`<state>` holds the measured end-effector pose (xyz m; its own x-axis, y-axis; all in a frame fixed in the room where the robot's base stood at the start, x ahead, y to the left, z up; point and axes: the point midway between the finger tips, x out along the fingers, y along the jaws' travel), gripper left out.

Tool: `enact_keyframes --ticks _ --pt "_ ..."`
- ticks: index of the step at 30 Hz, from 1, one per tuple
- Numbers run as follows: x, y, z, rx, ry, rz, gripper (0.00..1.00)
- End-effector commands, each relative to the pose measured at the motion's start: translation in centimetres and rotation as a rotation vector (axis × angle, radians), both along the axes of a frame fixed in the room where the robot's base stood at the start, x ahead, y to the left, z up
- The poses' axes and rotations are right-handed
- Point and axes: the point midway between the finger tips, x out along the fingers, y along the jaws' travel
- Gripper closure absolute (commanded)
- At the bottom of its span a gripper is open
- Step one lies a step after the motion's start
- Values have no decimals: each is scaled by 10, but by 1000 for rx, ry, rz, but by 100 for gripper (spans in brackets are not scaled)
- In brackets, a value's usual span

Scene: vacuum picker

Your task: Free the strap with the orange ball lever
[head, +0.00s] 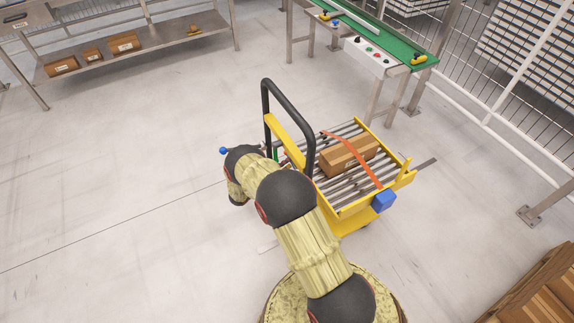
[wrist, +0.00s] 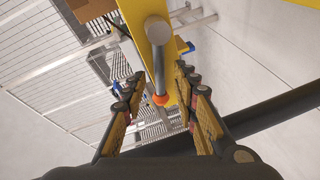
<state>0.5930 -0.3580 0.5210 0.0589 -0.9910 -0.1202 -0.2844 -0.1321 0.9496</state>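In the wrist view, a grey lever (wrist: 158,60) with an orange ball (wrist: 161,99) at its end lies between the two fingers of my gripper (wrist: 162,82). The fingers stand apart, with visible gaps on both sides of the lever. In the head view, an orange strap (head: 358,163) runs over a brown carton (head: 349,156) on the roller bed of a yellow cart (head: 352,210). My arm reaches to the cart's left side there and hides the gripper and the orange ball.
The cart has a tall black handle (head: 267,100) and a blue box (head: 384,200) at its right front corner. A blue ball (head: 223,150) shows left of my arm. A green conveyor (head: 390,40) stands behind, a metal shelf (head: 140,50) back left. The floor at left is clear.

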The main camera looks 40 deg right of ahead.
Motion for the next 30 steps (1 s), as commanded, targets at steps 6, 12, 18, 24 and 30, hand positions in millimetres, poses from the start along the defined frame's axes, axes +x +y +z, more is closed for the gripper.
enact_keyframes --ticks 6,12,18,24,30 --pt "1 -8 -1 1 0 1 71" --pt "1 -8 -1 1 0 1 71" --pt "1 -8 -1 1 0 1 81" --pt "1 -8 -1 1 0 1 93" --pt "1 -8 -1 1 0 1 100"
